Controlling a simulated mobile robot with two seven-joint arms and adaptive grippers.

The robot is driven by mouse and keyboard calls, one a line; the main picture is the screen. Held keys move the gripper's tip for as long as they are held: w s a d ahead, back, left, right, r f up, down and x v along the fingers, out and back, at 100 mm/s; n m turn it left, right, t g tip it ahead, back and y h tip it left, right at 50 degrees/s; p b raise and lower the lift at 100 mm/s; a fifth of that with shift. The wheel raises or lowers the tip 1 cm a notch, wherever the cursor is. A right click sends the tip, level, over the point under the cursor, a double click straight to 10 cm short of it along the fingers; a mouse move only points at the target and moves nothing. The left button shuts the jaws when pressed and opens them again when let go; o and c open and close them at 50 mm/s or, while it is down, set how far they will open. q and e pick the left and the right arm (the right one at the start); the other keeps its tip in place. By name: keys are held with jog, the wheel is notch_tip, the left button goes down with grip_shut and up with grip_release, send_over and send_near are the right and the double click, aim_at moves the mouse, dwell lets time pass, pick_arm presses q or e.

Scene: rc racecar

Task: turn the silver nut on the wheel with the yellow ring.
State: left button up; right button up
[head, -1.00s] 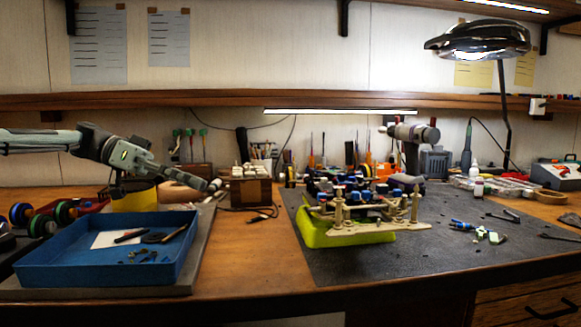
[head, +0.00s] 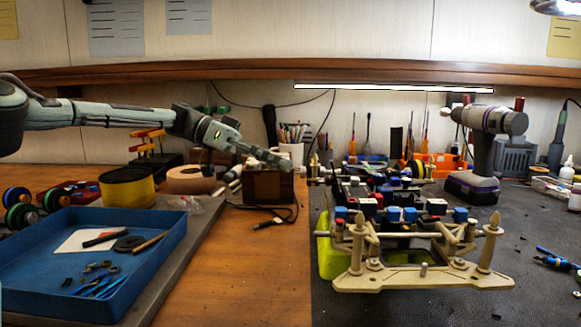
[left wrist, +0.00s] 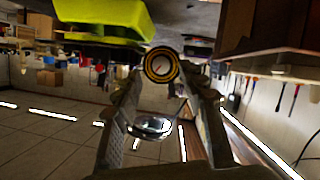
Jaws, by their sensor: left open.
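The wheel with the yellow ring (left wrist: 175,69) shows in the left wrist view, black with a yellow band, beyond and between my fingers. Its centre is small and greyish; I cannot make out the nut clearly. In the head view a small yellow-ringed wheel (head: 418,168) shows at the back of the racecar. The car (head: 372,207) rests on a yellow-green stand (head: 328,252). My left gripper (left wrist: 162,92) is open, with nothing held. In the head view it (head: 280,160) is left of the car, clearly apart from it. My right gripper is not in view.
A blue tray (head: 110,310) with small tools lies at the front left. A yellow tin (head: 127,188), a tape roll (head: 190,180) and a wooden block (head: 268,186) stand near my left arm. A cordless drill (head: 488,140) stands right of the car. The dark mat's front right is mostly clear.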

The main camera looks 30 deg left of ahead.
aim_at(303, 172)
pick_arm(q)
jog(key=shift+x, duration=1.3)
grip_shut()
